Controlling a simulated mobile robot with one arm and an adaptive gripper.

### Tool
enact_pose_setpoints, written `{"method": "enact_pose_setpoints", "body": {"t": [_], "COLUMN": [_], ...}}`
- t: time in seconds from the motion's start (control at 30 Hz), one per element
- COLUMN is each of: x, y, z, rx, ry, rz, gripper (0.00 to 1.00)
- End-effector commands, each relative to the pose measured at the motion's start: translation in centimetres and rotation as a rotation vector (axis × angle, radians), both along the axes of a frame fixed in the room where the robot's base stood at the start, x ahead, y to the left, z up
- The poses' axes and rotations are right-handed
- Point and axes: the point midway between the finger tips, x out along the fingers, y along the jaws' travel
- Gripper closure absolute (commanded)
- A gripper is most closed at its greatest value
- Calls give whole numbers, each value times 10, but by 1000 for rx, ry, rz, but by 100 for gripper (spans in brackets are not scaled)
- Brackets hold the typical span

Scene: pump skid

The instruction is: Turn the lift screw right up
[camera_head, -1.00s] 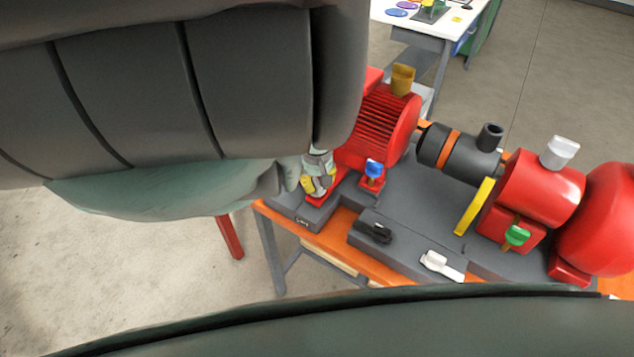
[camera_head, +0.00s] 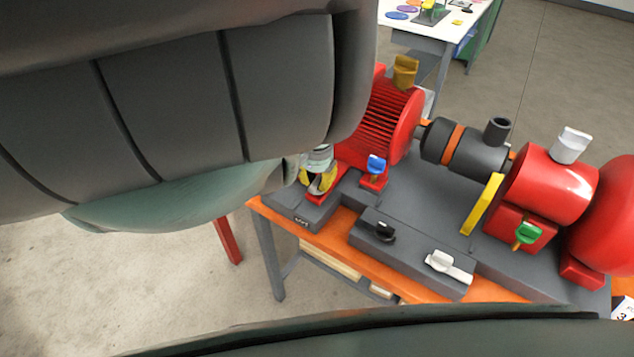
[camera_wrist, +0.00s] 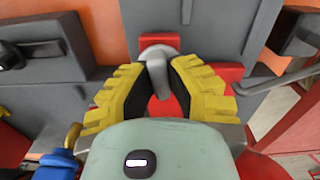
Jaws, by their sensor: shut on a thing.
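My gripper (camera_head: 320,180) is at the left end of the pump skid, in front of the red finned motor (camera_head: 385,115). In the wrist view its yellow-and-black fingers (camera_wrist: 158,85) are shut on a grey handle (camera_wrist: 157,52), which I take to be the lift screw. The handle has a rounded head beyond the fingertips and a grey stem between them. Red metal of the foot shows around and below it. In the head view the fingers hide the handle. How far the screw is turned cannot be told.
A blue knob (camera_head: 376,164) stands close to the right of my gripper; it also shows in the wrist view (camera_wrist: 60,160). A black handle (camera_head: 380,231) and a white handle (camera_head: 448,264) sit on the front block. A green knob (camera_head: 527,233) and yellow plate (camera_head: 482,204) are farther right.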

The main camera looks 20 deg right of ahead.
Motion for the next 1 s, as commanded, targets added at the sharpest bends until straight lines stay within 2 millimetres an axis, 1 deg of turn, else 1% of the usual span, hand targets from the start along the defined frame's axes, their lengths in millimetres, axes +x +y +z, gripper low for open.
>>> {"method": "enact_pose_setpoints", "body": {"t": [0.3, 0.5, 0.7, 1.0], "x": [1, 1, 1, 1], "y": [0, 0, 0, 0], "z": [-2, -1, -1, 0], "rx": [-1, -2, -2, -1], "ry": [-2, -4, -5, -5], "rz": [-293, -451, -568, -651], "gripper": [100, 100, 100, 100]}}
